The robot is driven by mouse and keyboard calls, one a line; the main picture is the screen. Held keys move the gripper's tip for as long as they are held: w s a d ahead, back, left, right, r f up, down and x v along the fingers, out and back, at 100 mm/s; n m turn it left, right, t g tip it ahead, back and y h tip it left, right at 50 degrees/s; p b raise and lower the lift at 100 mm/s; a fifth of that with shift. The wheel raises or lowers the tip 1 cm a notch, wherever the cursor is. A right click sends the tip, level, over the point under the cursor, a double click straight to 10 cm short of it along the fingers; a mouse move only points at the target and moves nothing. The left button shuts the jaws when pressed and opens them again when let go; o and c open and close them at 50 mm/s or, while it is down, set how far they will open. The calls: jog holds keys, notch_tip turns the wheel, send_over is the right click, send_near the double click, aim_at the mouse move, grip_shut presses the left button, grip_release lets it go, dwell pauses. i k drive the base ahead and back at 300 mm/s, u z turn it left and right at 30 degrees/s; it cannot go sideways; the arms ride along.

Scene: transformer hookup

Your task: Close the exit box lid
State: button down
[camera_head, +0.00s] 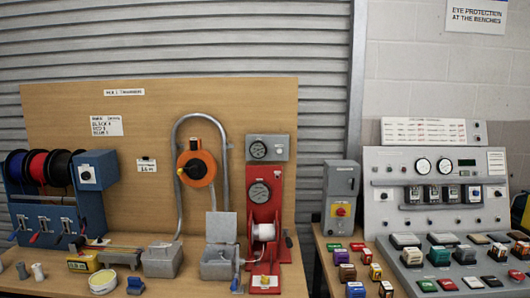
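Two small grey metal boxes sit on the wooden bench in front of the board. The right box (216,269) has a flat grey lid (221,227) standing up at its back, so it is open. It stands just left of the red machine (264,222). The left box (161,262) has something small on its top, and I cannot tell its lid's state. No label shows which is the exit box. My gripper is not in view.
A grey conduit loop (179,170) with an orange reel (196,169) rises behind the boxes. A blue spool rack (60,200) stands at left. A grey control console (437,190) and several coloured blocks fill the right bench.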

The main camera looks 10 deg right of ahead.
aim_at(221, 227)
jog(key=u, duration=0.4)
jog(key=i, duration=0.55)
jog(key=u, duration=0.75)
jog(key=i, duration=0.5)
jog(key=u, duration=0.9)
jog(key=i, duration=0.9)
jog(key=u, duration=0.4)
